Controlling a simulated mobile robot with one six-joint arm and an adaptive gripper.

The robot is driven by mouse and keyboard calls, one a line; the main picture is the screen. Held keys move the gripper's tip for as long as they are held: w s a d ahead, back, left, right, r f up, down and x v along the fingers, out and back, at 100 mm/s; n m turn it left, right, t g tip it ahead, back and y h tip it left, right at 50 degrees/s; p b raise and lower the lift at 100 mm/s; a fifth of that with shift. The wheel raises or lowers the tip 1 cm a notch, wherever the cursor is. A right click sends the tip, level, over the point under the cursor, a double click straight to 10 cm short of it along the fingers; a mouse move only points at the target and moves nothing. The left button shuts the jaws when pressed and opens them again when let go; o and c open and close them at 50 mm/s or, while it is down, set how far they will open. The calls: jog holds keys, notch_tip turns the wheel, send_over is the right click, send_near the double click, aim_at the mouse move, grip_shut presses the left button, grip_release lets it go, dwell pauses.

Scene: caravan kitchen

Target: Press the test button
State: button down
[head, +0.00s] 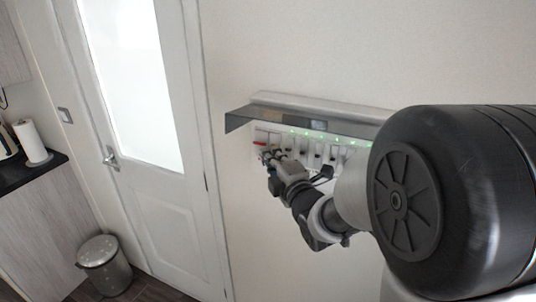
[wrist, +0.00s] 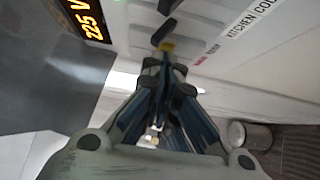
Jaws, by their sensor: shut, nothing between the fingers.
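My gripper (wrist: 165,66) is shut and empty in the wrist view. Its fingertips are right at a small yellow piece (wrist: 167,46) on the white panel, which looks like the test button. Whether they touch it I cannot tell. A black switch lever (wrist: 164,31) stands just beyond the yellow piece. In the head view my gripper (head: 270,154) is at the left end of the white breaker panel (head: 262,131) on the wall, below a small red mark (head: 259,143). The yellow piece cannot be made out in the head view.
A tinted cover (head: 300,119) juts out above the panel, over a row of green lights. An orange voltage display (wrist: 85,18) and a printed label (wrist: 255,20) show in the wrist view. A door (head: 150,140) and a bin (head: 103,265) are to the left.

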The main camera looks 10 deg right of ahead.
jog(key=shift+w+d+f+b, duration=0.1)
jog(key=shift+w+d+b, duration=0.3)
jog(key=shift+b, duration=0.55)
jog(key=shift+r, duration=0.3)
